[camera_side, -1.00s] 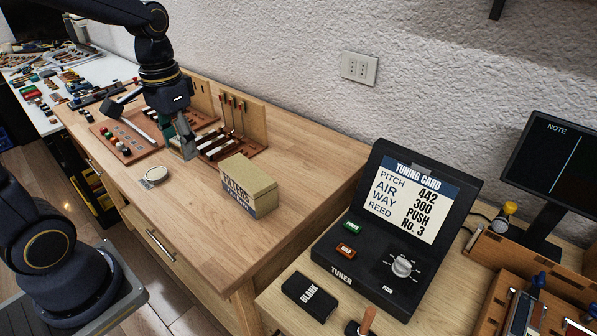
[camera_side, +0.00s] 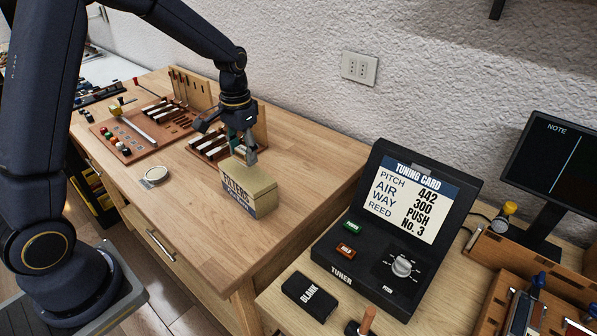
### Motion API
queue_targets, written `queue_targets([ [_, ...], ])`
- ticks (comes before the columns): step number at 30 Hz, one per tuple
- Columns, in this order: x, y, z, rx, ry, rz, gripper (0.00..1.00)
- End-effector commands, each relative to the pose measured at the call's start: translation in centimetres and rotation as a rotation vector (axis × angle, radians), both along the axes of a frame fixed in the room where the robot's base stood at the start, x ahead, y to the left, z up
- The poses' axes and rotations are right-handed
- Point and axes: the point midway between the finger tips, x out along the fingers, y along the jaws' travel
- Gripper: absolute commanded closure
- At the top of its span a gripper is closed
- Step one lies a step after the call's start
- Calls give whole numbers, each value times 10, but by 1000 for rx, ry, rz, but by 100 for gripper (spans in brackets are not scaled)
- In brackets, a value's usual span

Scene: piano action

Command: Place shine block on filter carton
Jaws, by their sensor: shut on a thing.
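The filter carton (camera_side: 250,190) is a tan box with a dark blue label reading "FILTERS". It stands upright on the wooden bench near its front right part. My gripper (camera_side: 246,158) points down just above the carton's back edge. It is shut on the shine block, which is small and mostly hidden between the fingers. I cannot clearly tell the block's outline from the fingertips, nor whether it touches the carton. The carton's top looks clear.
A red-brown rack with dark and white pieces (camera_side: 207,147) stands close behind my gripper. A round, pale-topped tin (camera_side: 155,175) lies left of the carton. The black tuner (camera_side: 400,225) stands to the right on a lower table. The bench in front of the carton is free.

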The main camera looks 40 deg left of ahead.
Motion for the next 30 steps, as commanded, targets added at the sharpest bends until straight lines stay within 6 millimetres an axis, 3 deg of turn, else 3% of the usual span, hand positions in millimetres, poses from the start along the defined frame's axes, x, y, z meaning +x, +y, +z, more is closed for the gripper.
queue_targets([
  [6, 0, 0, -30, 0, 2, 0, 75],
  [17, 0, 0, -34, 0, 1, 0, 75],
  [18, 0, 0, -33, 0, 0, 0, 45],
  [24, 0, 0, -33, 0, 0, 0, 24],
  [30, 0, 0, -33, 0, 0, 0, 24],
])
